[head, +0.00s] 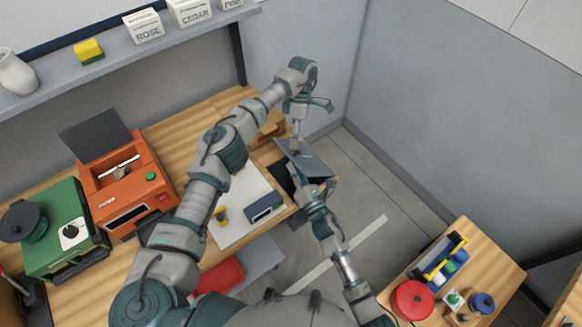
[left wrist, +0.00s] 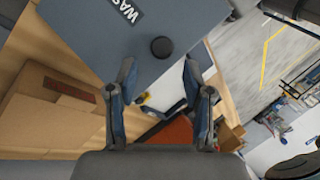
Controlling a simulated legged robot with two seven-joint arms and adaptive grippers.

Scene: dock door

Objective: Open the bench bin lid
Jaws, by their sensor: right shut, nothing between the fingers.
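The bench bin lid (head: 306,157) is a dark blue-grey panel at the bench's right end, tilted, with a dark gap (head: 284,179) at its left. In the left wrist view the lid (left wrist: 95,40) shows a partly cut-off label and a round black knob (left wrist: 162,47). My left gripper (head: 295,142) points down over the lid. In the left wrist view its fingers (left wrist: 158,72) are spread apart and empty, with the knob in line beyond the gap between them. My right gripper (head: 306,184) is shut and empty at the lid's near edge; whether it touches is unclear.
A pale mat with a blue-grey device (head: 264,207) lies left of the lid. An orange machine (head: 124,180) and a green one (head: 52,230) stand farther left. A shelf (head: 120,58) runs above. A side table (head: 489,247) stands right, with open floor between.

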